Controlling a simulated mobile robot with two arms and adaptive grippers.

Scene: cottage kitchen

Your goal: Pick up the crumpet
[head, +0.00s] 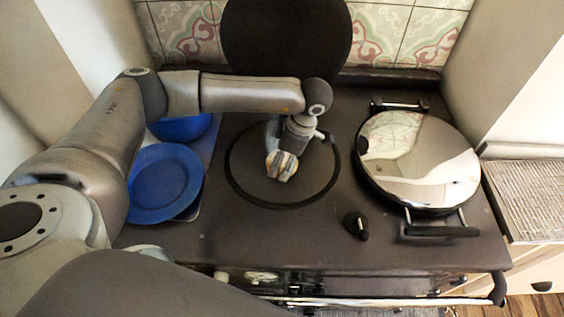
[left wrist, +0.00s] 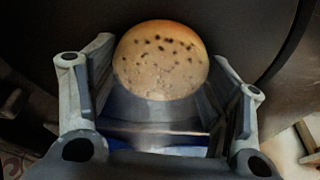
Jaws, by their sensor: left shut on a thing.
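The crumpet (left wrist: 161,62) is round and golden with dark holes in its top. In the left wrist view it sits between the two fingers of my left gripper (left wrist: 160,100), which is shut on it. In the head view my left gripper (head: 281,166) is over the round dark hotplate (head: 255,190). There the crumpet is mostly hidden by the fingers, and I cannot tell if it touches the plate. My right gripper is not in view.
Blue plates (head: 160,185) and a blue bowl (head: 182,128) stand left of the hotplate. A shiny closed lid (head: 420,155) with a handle is at right. A small dark knob-like object (head: 356,227) stands between. The raised dark lid (head: 287,38) is behind the hotplate.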

